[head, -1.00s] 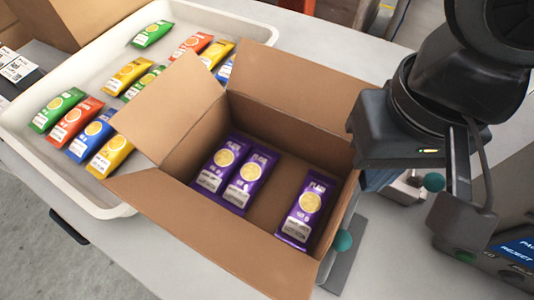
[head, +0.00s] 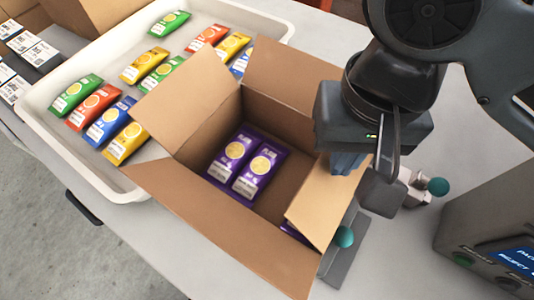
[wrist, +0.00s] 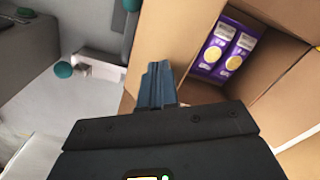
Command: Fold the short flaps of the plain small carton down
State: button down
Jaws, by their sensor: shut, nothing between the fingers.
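The plain small carton (head: 225,225) stands open on the table with purple packets (head: 248,165) inside; the packets also show in the wrist view (wrist: 225,48). Its right short flap (head: 318,200) leans inward over the opening and hides most of one packet. Its left short flap (head: 185,98) stands open, tilted outward. The far long flap (head: 292,72) and near long flap are open. My gripper (head: 346,163) is shut and empty at the right short flap, seeming to touch its outer side. In the wrist view the closed fingers (wrist: 158,85) are against brown cardboard; exact contact is unclear.
A white tray (head: 110,178) of coloured packets lies left of and behind the carton. A grey stand with teal knobs (head: 344,237) is close at the carton's right. A grey console (head: 490,225) is at the far right. Another carton and white boxes are at the back left.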

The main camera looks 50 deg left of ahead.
aim_at(321, 155)
jog(key=shift+a+f, duration=0.15)
jog(key=shift+a, duration=0.05)
jog(key=shift+s+a+f, duration=0.2)
jog(key=shift+a+f, duration=0.3)
jog(key=shift+a, duration=0.05)
jog(key=shift+s+a+f, duration=0.2)
jog(key=shift+a+f, duration=0.3)
jog(key=shift+f, duration=0.1)
